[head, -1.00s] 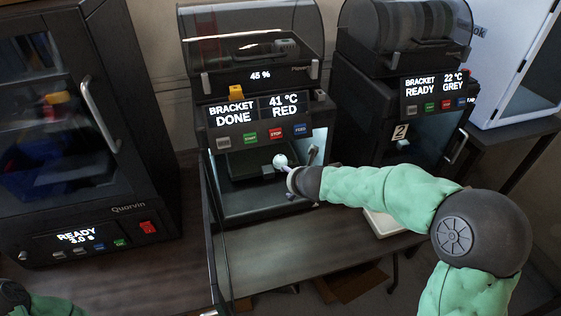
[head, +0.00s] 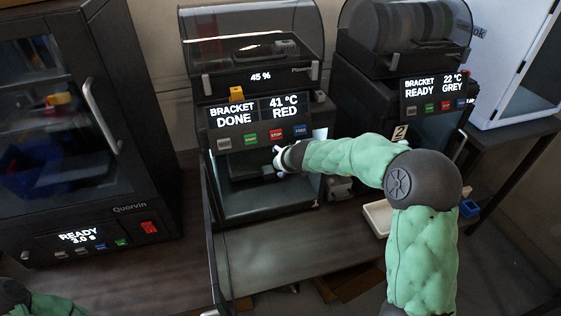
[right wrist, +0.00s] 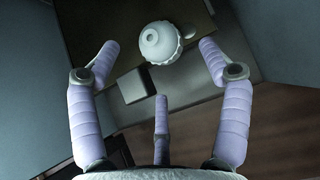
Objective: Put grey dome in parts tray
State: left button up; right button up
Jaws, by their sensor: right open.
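The pale grey dome (right wrist: 160,42), with a ridged rim and a round knob, shows in the right wrist view, over or on a dark brown plate. My right gripper (right wrist: 158,56) is open, with two lilac fingers on either side of the dome and a third below; none visibly closes on it. In the head view my right gripper (head: 279,160) reaches inside the middle printer's open chamber; there the dome is hidden or cannot be told from the fingers. The white parts tray (head: 378,219) lies on the bench, partly behind my right arm. My left gripper is out of view.
The middle printer (head: 262,205) has its glass door swung open at left. A closed dark machine (head: 130,190) stands left, another printer (head: 375,140) right. A blue container (head: 469,208) is right of my arm. The bench front (head: 275,255) is clear.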

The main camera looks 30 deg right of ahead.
jog(key=b+x, duration=0.1)
jog(key=x, duration=0.3)
jog(key=shift+w+f, duration=0.1)
jog(key=shift+f, duration=0.2)
jog(key=c, duration=0.9)
jog(key=shift+c, duration=0.2)
